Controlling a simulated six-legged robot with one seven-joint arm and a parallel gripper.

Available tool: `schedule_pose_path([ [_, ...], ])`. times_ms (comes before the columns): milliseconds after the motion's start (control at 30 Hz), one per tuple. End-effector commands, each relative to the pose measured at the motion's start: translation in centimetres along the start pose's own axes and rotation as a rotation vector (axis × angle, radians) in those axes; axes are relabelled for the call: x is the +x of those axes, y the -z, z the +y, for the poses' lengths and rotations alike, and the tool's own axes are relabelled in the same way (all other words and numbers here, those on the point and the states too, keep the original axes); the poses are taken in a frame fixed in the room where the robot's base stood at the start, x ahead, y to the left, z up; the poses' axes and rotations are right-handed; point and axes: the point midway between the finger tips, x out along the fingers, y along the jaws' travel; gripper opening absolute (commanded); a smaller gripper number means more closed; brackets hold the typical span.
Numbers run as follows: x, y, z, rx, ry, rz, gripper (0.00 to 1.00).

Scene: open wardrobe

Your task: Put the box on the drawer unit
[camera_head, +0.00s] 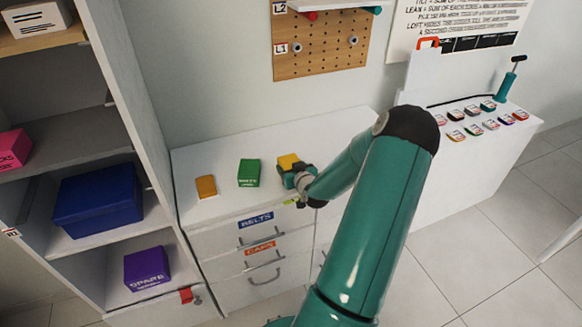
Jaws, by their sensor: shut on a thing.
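A yellow box (288,161) shows at the end of my arm, over the top of the white drawer unit (222,157). My gripper (291,174) is shut on it, and its dark fingers hide the lower part of the box. I cannot tell whether the box touches the top or hangs just above it. A green box (249,173) stands on the drawer unit to the left of my gripper. An orange-brown box (206,187) is further left on the same top. The drawer fronts carry labels, BELTS (256,220) and CAPS (260,248).
An open wardrobe at left holds a blue bin (98,199), a purple box (147,268), a pink box (14,149) and a white box (35,18). A pegboard (320,45) hangs behind. A white counter (455,165) with several small coloured items stands at right.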

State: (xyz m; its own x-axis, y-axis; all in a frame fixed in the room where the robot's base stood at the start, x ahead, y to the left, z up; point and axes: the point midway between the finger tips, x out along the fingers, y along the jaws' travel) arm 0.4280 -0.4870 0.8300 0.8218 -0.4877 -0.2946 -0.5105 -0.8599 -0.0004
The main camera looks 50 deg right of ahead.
Motion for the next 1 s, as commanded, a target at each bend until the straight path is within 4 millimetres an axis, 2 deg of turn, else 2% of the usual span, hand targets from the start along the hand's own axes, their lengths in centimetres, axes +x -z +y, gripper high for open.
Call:
schedule_pose_path([
  [33, 0.0, 0.0, 0.0, 0.0, 0.0, 0.001, 0.66],
  [133, 0.0, 0.0, 0.0, 0.0, 0.0, 0.0, 0.83],
  [533, -0.6, 0.3, 0.1, -0.001, -0.001, -0.001, 0.83],
  [667, -2.5, 0.4, 0.1, -0.003, -0.001, -0.001, 0.83],
  [1000, -9.7, 0.3, 0.1, -0.001, -0.003, -0.002, 0.83],
])
